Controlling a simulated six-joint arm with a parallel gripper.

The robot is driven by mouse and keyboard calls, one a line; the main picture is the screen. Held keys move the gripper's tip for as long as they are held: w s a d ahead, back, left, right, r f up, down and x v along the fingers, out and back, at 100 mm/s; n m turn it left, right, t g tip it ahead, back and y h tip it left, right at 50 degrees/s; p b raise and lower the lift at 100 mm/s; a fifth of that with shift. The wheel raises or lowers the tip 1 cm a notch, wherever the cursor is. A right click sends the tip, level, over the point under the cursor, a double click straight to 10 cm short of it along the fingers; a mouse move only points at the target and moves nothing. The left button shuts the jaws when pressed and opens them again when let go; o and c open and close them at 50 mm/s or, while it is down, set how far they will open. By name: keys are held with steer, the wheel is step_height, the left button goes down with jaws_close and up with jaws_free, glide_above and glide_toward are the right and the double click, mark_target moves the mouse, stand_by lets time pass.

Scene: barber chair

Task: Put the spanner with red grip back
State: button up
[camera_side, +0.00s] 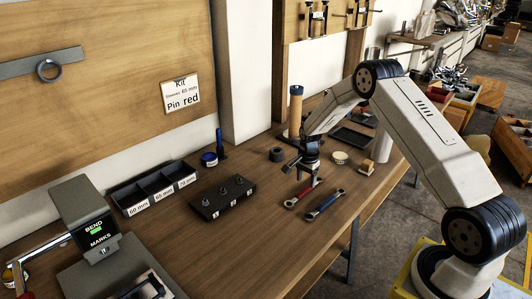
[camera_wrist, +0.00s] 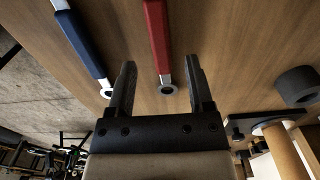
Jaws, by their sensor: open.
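The spanner with red grip (camera_side: 299,195) lies flat on the wooden bench. In the wrist view its red grip (camera_wrist: 156,38) points away from my gripper, and its silver ring end (camera_wrist: 167,88) shows between my fingers, with a gap on each side. My gripper (camera_side: 301,172) is open and empty, at the far end of this spanner in the side view. In the wrist view my gripper (camera_wrist: 162,82) shows two dark, separated fingers. How high the fingertips are above the bench is hard to tell.
A blue-grip spanner (camera_side: 324,205) lies close beside the red one. A dark round ring (camera_side: 276,155) and a black block with pegs (camera_side: 222,197) are nearby. Labelled bins (camera_side: 153,188) and a grey bending machine (camera_side: 88,218) stand left.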

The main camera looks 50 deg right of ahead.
mark_target(304, 191)
step_height(304, 191, up, 8)
steer(key=shift+r, duration=0.2)
stand_by(0.4)
steer(key=shift+a, duration=0.1)
steer(key=s+a+r+n+t, duration=0.1)
steer(key=s+a+r+n, duration=0.25)
steer(key=a, duration=0.35)
steer(key=s+a+r+n, duration=0.2)
steer(key=a+r+n, duration=0.1)
steer(key=a+n, duration=0.25)
steer(key=s+a+r+n+t, duration=0.1)
steer(key=s+a+n, duration=0.8)
steer(key=s, duration=0.4)
steer(key=shift+s+a+r+t, duration=0.3)
steer(key=shift+s+a, duration=0.1)
steer(key=shift+a, duration=0.4)
